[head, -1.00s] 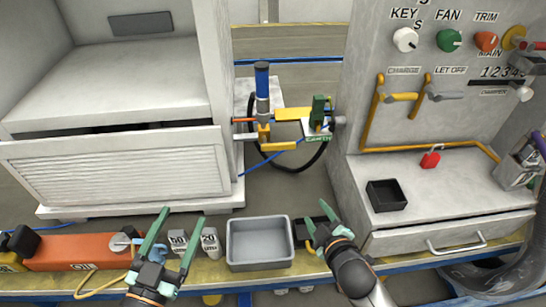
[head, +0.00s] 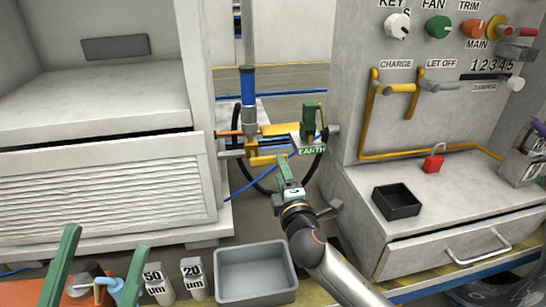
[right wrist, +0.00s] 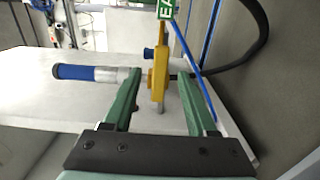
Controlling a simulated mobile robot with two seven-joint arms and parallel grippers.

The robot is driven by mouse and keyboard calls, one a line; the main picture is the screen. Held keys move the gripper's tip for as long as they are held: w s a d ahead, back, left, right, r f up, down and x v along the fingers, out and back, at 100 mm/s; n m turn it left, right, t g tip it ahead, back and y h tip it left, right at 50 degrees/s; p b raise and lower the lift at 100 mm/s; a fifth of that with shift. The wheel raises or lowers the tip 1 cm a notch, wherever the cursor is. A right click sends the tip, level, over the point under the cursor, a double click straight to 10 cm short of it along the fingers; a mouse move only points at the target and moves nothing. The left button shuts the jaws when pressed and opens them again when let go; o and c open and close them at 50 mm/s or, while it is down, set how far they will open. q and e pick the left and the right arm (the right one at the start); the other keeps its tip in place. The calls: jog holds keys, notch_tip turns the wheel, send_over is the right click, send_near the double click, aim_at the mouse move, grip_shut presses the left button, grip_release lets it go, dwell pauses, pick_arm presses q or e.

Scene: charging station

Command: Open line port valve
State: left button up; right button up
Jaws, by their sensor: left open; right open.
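A post with a blue handle (head: 248,85) and yellow fittings (head: 268,159) stands between the two cabinets; which part is the line port valve I cannot tell. My right gripper (head: 283,165) is open at the lower yellow fitting. In the right wrist view my right gripper (right wrist: 158,74) has its fingers on either side of a yellow bar (right wrist: 158,85), with no visible grip on it. The blue handle (right wrist: 75,72) lies to the left there. My left gripper (head: 105,240) is open and empty at the lower left, above the front bench.
A green EARTH tag (head: 312,150) and a green clamp (head: 308,120) are right of the post. A blue cable (head: 240,190) runs below. The right cabinet holds a black box (head: 397,203) and red padlock (head: 433,162).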

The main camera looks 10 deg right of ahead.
pick_arm(q)
notch_tip(320, 180, down, 3)
jog(key=shift+w+d+f+n+b, duration=0.1)
jog(key=shift+n+b, duration=0.2)
jog(key=shift+b, duration=0.9)
pick_arm(e)
jog(key=w, duration=0.9)
jog(key=shift+c, duration=0.4)
grip_shut()
jog(key=shift+f, duration=0.1)
